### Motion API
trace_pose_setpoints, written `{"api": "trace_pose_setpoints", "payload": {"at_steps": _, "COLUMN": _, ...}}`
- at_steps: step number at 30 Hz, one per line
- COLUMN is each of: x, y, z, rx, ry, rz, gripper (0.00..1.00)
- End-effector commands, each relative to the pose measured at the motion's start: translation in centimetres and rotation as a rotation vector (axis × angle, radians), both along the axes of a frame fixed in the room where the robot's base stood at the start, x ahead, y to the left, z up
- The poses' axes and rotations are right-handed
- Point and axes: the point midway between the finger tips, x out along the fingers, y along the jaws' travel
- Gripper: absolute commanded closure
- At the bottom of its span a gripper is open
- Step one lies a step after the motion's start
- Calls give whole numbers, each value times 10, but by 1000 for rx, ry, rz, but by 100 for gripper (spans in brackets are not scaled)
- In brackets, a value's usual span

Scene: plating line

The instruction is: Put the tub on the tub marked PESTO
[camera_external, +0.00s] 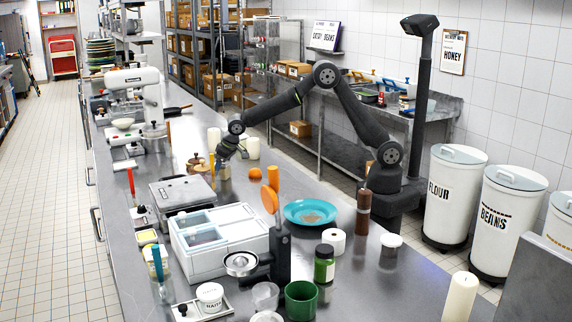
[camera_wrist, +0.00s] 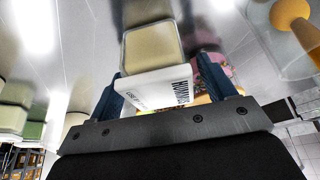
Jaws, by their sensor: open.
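My gripper (camera_external: 222,160) is low over the far left part of the steel counter. In the wrist view my gripper (camera_wrist: 160,72) is open, with one finger on each side of a tub with beige contents and a white label (camera_wrist: 158,90). The label's print is upside down and hard to read. I cannot tell whether the fingers touch the tub. In the wrist view a green tub (camera_wrist: 34,130) stands at the left; its marking does not show. No PESTO marking is readable in either view.
A pale tub (camera_wrist: 14,118) stands at the wrist view's left edge. Something pink (camera_wrist: 220,68) lies close behind the right finger. In the external view, white cylinders (camera_external: 252,148) and an orange (camera_external: 255,174) stand right of my gripper, and a scale (camera_external: 182,192) stands nearer the camera.

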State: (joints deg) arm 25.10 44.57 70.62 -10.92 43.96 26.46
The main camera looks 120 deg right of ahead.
Motion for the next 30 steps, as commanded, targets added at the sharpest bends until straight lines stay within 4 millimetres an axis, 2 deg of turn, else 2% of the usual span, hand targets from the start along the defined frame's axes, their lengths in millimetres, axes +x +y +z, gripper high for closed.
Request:
{"api": "trace_pose_setpoints", "payload": {"at_steps": 5, "x": -2, "y": 3, "z": 14, "rx": -1, "ry": -3, "rz": 0, "gripper": 24}}
{"api": "trace_pose_setpoints", "payload": {"at_steps": 18, "x": -26, "y": 27, "z": 94, "rx": 0, "ry": -3, "rz": 1, "gripper": 24}}
{"api": "trace_pose_setpoints", "payload": {"at_steps": 22, "x": -30, "y": 31, "z": 108, "rx": 1, "ry": -1, "rz": 1, "gripper": 24}}
{"api": "trace_pose_setpoints", "payload": {"at_steps": 24, "x": -32, "y": 32, "z": 111, "rx": 2, "ry": -1, "rz": 1, "gripper": 20}}
{"api": "trace_pose_setpoints", "payload": {"at_steps": 30, "x": -33, "y": 33, "z": 114, "rx": 2, "ry": 1, "rz": 0, "gripper": 20}}
